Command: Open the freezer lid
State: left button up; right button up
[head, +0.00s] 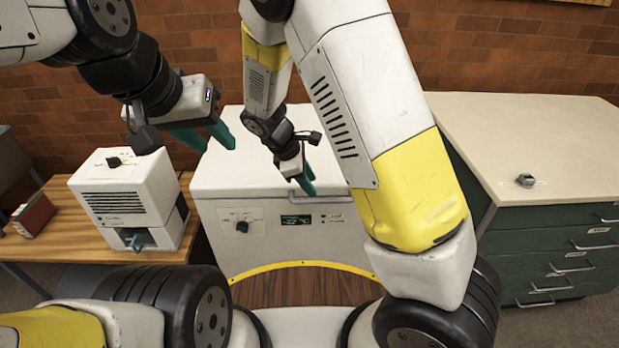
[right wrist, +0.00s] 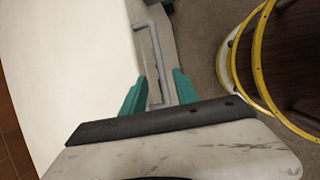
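The white chest freezer (head: 213,232) stands against the brick wall, with a dial and a small display on its front. Its lid (head: 218,182) lies flat and closed. My right gripper (head: 310,188) is at the lid's front edge. In the right wrist view, the grey bar handle (right wrist: 153,45) runs along the lid's edge, and its near end lies between the teal fingers of my right gripper (right wrist: 160,85). These fingers are apart; contact with the bar is not clear. My left gripper (head: 220,146) is open and empty above the lid's left side.
A white device with a dial (head: 125,205) and a red box (head: 34,215) stand on a wooden table (head: 90,248) at left. A green drawer cabinet (head: 545,235) with a pale top is at right, bearing a small grey object (head: 525,181). My right arm covers part of the freezer.

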aim_at(322, 200)
jog(key=x, duration=0.7)
jog(key=shift+d+f, duration=0.15)
jog(key=shift+f, duration=0.1)
grip_shut()
dwell(1.1)
